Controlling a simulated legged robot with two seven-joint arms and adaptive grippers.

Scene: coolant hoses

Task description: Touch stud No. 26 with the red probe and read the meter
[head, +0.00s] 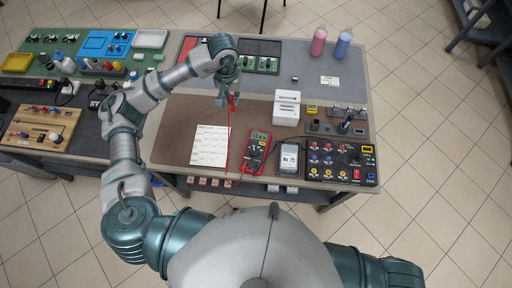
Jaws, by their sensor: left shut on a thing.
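My left gripper (228,101) is shut on the red probe (234,99) and holds it above the back of the brown mat. A thin red lead runs from the probe toward the front. The red multimeter (256,151) lies on the mat, its screen lit with digits too small to read surely. The black stud panel (342,163) is at the right front, with red, blue and yellow studs in rows. Their numbers are too small to read, so I cannot tell which is No. 26. The probe is well apart from the panel. My right gripper is not in view.
A grey device (289,158) with a label that seems to read No. 72 stands between meter and panel. A printed sheet (210,146) lies left of the meter. White boxes (287,107) stand behind. Pink (319,41) and blue (342,45) bottles stand at the back right.

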